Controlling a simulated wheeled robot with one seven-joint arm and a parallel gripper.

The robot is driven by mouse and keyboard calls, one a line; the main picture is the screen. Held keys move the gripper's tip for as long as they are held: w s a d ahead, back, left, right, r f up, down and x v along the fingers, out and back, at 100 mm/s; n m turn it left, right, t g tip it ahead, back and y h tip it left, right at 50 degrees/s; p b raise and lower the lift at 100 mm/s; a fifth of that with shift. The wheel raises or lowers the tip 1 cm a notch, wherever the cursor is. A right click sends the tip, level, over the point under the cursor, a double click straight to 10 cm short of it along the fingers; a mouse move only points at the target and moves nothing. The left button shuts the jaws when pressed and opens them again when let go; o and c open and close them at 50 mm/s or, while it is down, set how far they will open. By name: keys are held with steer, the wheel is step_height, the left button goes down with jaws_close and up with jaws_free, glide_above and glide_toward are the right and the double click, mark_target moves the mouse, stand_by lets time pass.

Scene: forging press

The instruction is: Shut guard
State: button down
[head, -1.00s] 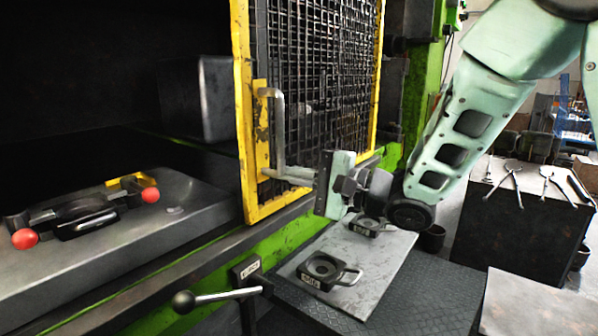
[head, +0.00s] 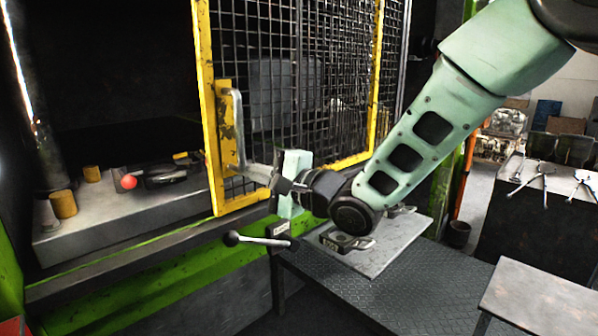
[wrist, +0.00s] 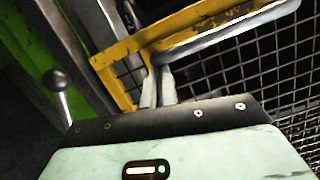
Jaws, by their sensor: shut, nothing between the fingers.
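The guard is a black wire mesh in a yellow frame (head: 207,130); it also shows in the wrist view (wrist: 185,25). It stands across the right part of the press opening; the left part is uncovered. Its grey bar handle (head: 236,125) sits on the left upright, and the bar is close in the wrist view (wrist: 230,33). My gripper (head: 250,170) is shut and empty, its fingers at the handle's lower end. In the wrist view the two pale fingers (wrist: 158,88) lie together by the handle; whether they touch it is unclear.
A ball-ended lever (head: 258,241) sticks out below the guard. Inside the press, a die with a red knob (head: 128,181) lies on the grey bed (head: 85,235). A metal plate (head: 395,250) with tooling is below my arm. A tool bench (head: 530,225) stands right.

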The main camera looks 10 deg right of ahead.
steer(key=s+a+b, duration=0.4)
steer(key=s+a, duration=0.5)
steer(key=a, duration=0.3)
steer(key=s+a+b, duration=0.5)
steer(key=s+a, duration=0.5)
steer(key=a, duration=0.2)
steer(key=shift+s+a, duration=0.15)
steer(key=shift+a, duration=0.25)
steer(key=shift+s, duration=0.1)
